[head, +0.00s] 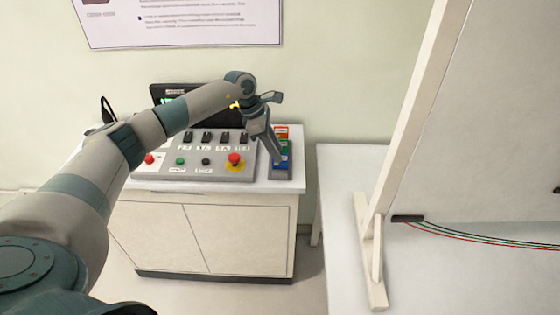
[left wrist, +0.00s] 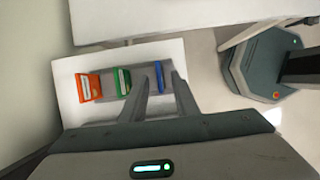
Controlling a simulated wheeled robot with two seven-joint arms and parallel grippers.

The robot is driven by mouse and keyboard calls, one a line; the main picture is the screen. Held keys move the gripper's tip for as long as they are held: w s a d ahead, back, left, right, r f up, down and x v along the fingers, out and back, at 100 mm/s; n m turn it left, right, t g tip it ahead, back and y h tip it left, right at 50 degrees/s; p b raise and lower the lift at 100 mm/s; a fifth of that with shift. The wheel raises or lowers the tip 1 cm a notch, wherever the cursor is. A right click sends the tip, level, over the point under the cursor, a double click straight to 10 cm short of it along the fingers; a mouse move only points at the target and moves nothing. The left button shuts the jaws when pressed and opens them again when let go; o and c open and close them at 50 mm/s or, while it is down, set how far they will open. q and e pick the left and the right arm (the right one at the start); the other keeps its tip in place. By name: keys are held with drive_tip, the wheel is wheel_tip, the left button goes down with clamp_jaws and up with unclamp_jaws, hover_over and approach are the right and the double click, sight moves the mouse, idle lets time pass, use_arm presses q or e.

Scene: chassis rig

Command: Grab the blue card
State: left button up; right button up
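The blue card (head: 284,164) stands in a grey holder (head: 281,175) at the right end of the white cabinet top, nearest the front. In the left wrist view the blue card (left wrist: 160,76) shows as a thin upright edge between the two fingertips. My left gripper (left wrist: 162,76) is open, its fingers pointing at the card with gaps on both sides. In the head view my left gripper (head: 277,158) reaches down over the holder and partly hides the cards. Whether the fingertips are level with the card is hard to tell. My right gripper is not in view.
An orange card (head: 281,131) and a green card (head: 283,146) stand behind the blue one in the holder. A control panel (head: 215,172) with switches and a red button (head: 235,158) lies left of it. A white table (head: 340,215) stands to the right.

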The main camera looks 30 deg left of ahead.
use_arm(q)
drive_tip(key=p+x, duration=0.1)
drive_tip(key=x, duration=0.1)
drive_tip(key=shift+w+d+f, duration=0.15)
drive_tip(key=shift+d+f, duration=0.1)
drive_tip(key=shift+f, duration=0.1)
drive_tip(key=shift+w+f+p, duration=0.1)
drive_tip(key=shift+f+p, duration=0.2)
drive_tip(key=shift+f, duration=0.05)
drive_tip(key=shift+c, duration=0.3)
clamp_jaws()
